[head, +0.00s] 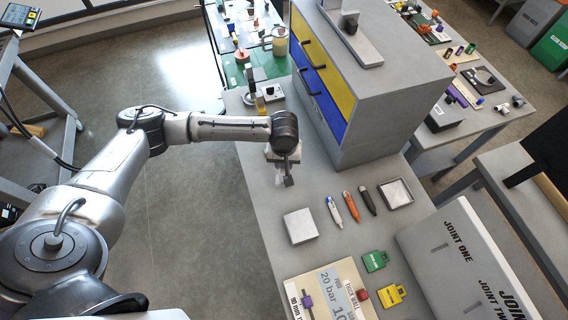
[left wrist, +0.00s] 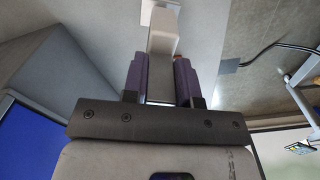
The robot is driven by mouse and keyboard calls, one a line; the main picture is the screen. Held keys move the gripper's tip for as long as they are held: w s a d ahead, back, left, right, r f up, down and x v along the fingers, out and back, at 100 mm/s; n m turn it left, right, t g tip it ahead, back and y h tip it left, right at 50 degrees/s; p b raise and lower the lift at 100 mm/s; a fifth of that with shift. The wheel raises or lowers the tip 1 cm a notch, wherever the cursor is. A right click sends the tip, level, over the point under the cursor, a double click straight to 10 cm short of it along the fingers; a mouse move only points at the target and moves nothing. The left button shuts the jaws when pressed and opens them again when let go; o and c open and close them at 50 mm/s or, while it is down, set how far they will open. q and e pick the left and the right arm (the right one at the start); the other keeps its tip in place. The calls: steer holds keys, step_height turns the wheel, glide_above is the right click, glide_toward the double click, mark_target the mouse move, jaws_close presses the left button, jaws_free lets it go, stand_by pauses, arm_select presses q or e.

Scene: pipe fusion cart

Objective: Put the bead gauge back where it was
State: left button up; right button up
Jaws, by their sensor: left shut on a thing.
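My left gripper (head: 284,182) is over the grey bench top, to the left of the drawer cabinet. In the left wrist view its two purple-padded fingers (left wrist: 160,80) are shut on a pale grey and white piece (left wrist: 163,32), which I take to be the bead gauge. In the head view the held piece is mostly hidden by the wrist and fingers. I cannot tell whether it touches the bench. My right gripper is in neither view.
The cabinet (head: 395,75) with blue and yellow drawers stands close on the right. A grey block (head: 301,226), several markers (head: 351,206), a shallow tray (head: 395,193), green (head: 375,261) and yellow (head: 392,294) tags and a printed board (head: 335,292) lie on the bench (head: 262,215).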

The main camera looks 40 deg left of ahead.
arm_select(q)
steer(key=shift+f, duration=1.05)
steer(key=o, duration=0.9)
steer(key=shift+o, duration=0.2)
